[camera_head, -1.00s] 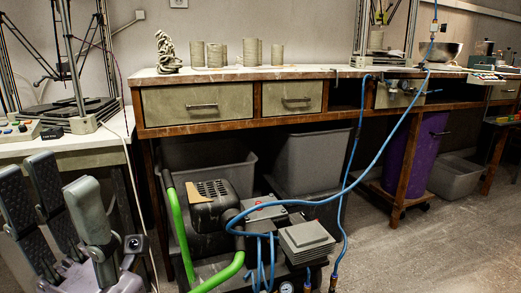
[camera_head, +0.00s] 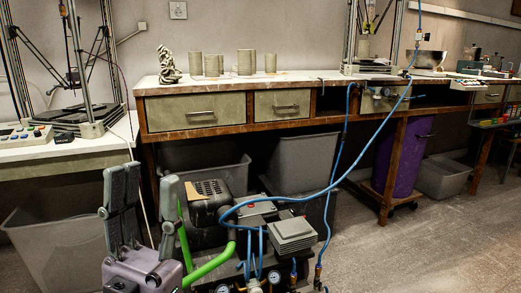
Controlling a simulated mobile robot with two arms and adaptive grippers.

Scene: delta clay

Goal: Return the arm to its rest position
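My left gripper (camera_head: 145,200) shows at the lower left of the head view, pointing up. Its grey fingers stand apart with a gap between them, and nothing is seen in the gap. It is in front of the workbench, below the bench top, and left of the green-handled compressor (camera_head: 210,215). My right gripper is not in the picture.
A long workbench (camera_head: 225,82) carries several clay cylinders (camera_head: 246,62) and a coiled clay piece (camera_head: 168,66). A blue hose (camera_head: 345,175) hangs down to the compressor. A purple bin (camera_head: 402,160) stands under the bench. Open floor (camera_head: 420,245) lies at the right.

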